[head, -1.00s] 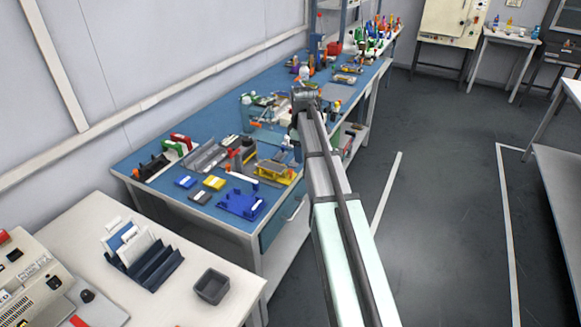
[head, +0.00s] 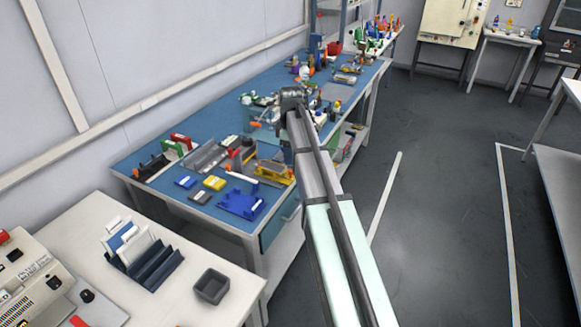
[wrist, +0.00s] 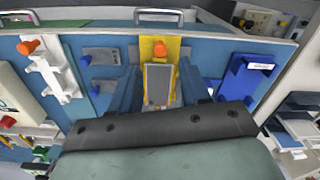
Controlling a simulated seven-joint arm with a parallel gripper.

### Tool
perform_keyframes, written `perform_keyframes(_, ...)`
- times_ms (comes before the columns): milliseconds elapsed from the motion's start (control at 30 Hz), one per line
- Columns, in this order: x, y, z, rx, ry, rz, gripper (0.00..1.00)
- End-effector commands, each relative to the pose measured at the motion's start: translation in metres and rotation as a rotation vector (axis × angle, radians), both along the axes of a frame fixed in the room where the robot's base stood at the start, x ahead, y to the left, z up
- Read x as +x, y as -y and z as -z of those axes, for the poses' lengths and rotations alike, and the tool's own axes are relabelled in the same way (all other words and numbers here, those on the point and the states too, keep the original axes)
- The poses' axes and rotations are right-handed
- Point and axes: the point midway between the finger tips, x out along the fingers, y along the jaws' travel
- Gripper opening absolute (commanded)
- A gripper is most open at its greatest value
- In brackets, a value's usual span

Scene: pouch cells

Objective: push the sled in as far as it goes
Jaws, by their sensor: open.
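A yellow fixture (head: 272,171) sits on the blue bench near its front edge, just left of my arm in the head view. In the wrist view the yellow fixture (wrist: 175,52) lies ahead of my gripper, with a grey plate (wrist: 158,83) in it and an orange knob (wrist: 160,49) at its far end. The plate and knob look like the sled; I cannot tell how far in it sits. My gripper (head: 291,97) is open, above the bench. In the wrist view its dark body hides the near end of the fixture. I see no contact with the sled.
A blue tray (wrist: 245,78) lies right of the fixture in the wrist view. A white clamp with an orange knob (wrist: 50,68) stands to its left. In the head view, a yellow block (head: 214,183) and a grey channel (head: 205,156) lie farther left. The bench is crowded.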

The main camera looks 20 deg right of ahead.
Motion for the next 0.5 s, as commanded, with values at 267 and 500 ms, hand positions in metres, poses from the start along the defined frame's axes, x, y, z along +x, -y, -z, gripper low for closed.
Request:
perform_keyframes(267, -0.001, 0.0, 0.04, 0.0, -0.001, 0.0, 0.46)
perform_keyframes(500, 0.0, 0.0, 0.057, 0.0, 0.0, 0.0, 0.46)
